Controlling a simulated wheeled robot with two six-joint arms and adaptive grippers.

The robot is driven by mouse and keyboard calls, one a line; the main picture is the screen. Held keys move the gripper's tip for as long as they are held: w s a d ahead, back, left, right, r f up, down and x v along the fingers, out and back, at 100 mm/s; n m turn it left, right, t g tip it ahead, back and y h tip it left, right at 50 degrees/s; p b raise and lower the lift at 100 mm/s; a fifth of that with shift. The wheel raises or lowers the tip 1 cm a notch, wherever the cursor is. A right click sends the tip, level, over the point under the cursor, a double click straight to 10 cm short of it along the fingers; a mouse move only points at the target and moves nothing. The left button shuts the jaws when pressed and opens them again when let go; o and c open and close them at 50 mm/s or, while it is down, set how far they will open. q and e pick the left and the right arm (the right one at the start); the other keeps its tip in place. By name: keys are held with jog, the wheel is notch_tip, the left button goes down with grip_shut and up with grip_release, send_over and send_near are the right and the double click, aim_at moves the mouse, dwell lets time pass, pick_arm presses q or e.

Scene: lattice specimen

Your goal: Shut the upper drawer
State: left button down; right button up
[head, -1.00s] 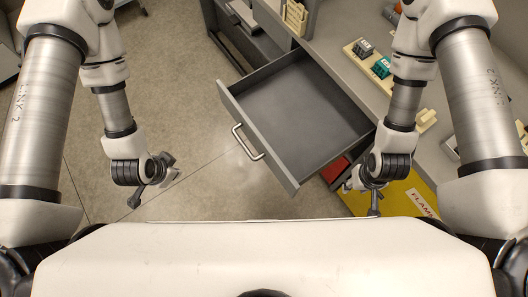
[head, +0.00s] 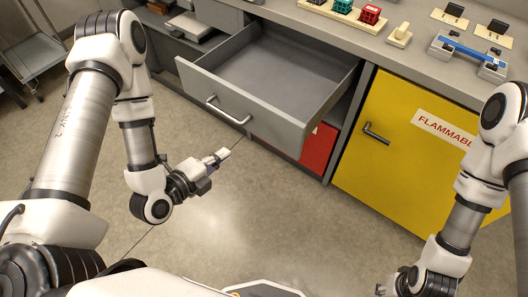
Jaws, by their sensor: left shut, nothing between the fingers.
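The upper drawer (head: 285,78) is grey, empty and pulled well out from under the counter. Its front panel (head: 245,112) carries a silver bar handle (head: 224,111). My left gripper (head: 222,155) is shut and empty, in front of and below the drawer front, apart from the handle in the picture. My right gripper (head: 382,290) is at the bottom edge, far from the drawer; its fingers are small and partly cut off.
A red panel (head: 319,150) is below the drawer. A yellow flammables cabinet (head: 385,150) stands to the right. The counter (head: 395,62) holds coloured blocks and a blue-barred device (head: 470,53). The floor in front is clear.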

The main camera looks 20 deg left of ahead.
pick_arm(q)
jog(key=w+f, duration=0.1)
jog(key=b, duration=1.1)
send_near(262, 126)
notch_tip(262, 126, down, 2)
jog(key=w, duration=0.2)
jog(key=w+d, duration=0.1)
jog(key=w, duration=0.1)
jog(key=w+d+p, duration=0.1)
jog(key=shift+w, duration=0.4)
jog(key=shift+w+d+f, duration=0.1)
jog(key=shift+w, duration=0.1)
jog(key=shift+w, duration=0.15)
